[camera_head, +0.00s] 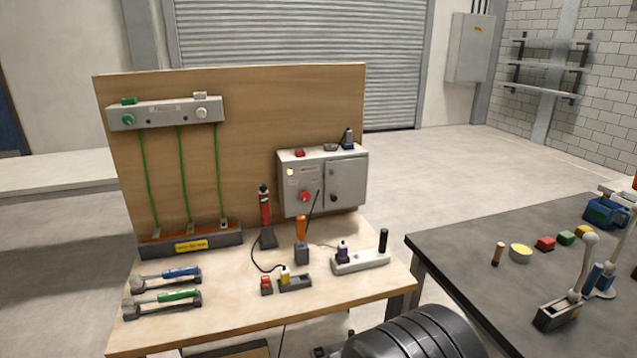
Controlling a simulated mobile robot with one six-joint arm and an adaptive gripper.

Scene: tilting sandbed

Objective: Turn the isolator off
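A grey control box (346,168) is fixed to the wooden backboard, right of its middle. A red knob (305,196) sits on the left half of its front and looks like the isolator handle. The knob is too small here to read its position. A dark latch shows on the right-hand door. My gripper is not in view. A dark ribbed part at the bottom centre may be mine.
In front of the box, the wooden bench (225,312) carries a red-and-black tool (265,215), an orange-handled tool (301,232), a grey block (360,261) with a dark upright post, and blue and green levers at left. A dark table (462,262) with coloured blocks stands right.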

